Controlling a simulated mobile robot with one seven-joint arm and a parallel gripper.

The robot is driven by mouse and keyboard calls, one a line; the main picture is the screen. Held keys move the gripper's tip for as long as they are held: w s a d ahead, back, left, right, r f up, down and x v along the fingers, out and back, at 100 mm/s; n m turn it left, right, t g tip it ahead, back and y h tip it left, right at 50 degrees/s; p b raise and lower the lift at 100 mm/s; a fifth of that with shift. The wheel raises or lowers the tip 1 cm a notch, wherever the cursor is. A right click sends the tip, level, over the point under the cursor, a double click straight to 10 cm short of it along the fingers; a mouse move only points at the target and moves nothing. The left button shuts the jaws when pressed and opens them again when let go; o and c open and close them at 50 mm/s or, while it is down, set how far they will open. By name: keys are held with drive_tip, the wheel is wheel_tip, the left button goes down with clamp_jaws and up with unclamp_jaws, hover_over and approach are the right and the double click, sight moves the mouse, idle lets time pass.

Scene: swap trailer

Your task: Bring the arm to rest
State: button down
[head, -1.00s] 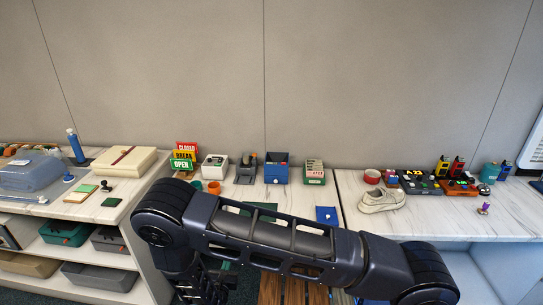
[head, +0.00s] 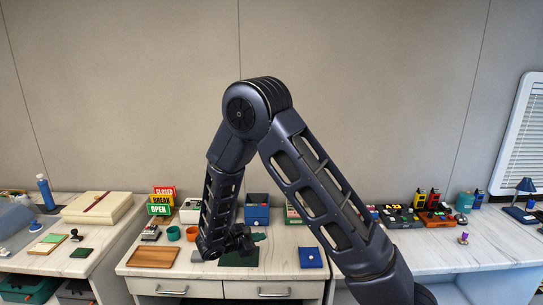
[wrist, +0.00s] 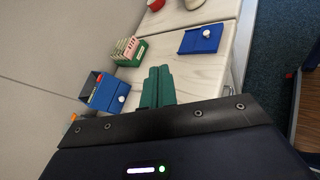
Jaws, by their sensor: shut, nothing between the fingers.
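My arm is folded in the head view, with its elbow raised high and the forearm hanging down to the desk. My gripper (head: 257,237) is low over the middle desk (head: 285,262), beside a dark green mat (head: 238,259). In the wrist view its two teal fingers (wrist: 158,72) lie side by side, shut with nothing between them. I cannot tell the exact height of the fingers above the desk. My wrist hides part of the desk top.
A blue box (head: 257,210) stands behind the gripper, and a blue tray (head: 310,257) lies to its right. A wooden tray (head: 152,257) and teal cup (head: 173,233) are on the left. A green card box (wrist: 129,51) stands near the fingers in the wrist view.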

drive_tip(key=s+d+r+m+g+y, duration=0.15)
drive_tip(key=d+r+m+g, duration=0.3)
drive_tip(key=d+r, duration=0.5)
drive_tip(key=s+d+r+m+g+y, duration=0.1)
drive_tip(key=d+r+m+g+y, duration=0.15)
drive_tip(key=d+r+m, duration=0.7)
drive_tip(key=s+d+r+m+t+y, duration=0.1)
drive_tip(key=s+d+r+m+y, duration=0.2)
drive_tip(key=s+d, duration=0.4)
drive_tip(key=s+d+r+m+t+y, duration=0.1)
drive_tip(key=s+d+r+m+y, duration=0.2)
drive_tip(key=s+d+r, duration=0.3)
drive_tip(key=shift+s+d+r+m+t+y, duration=0.15)
drive_tip(key=shift+s+d+m+t+y, duration=0.35)
drive_tip(key=shift+s, duration=0.75)
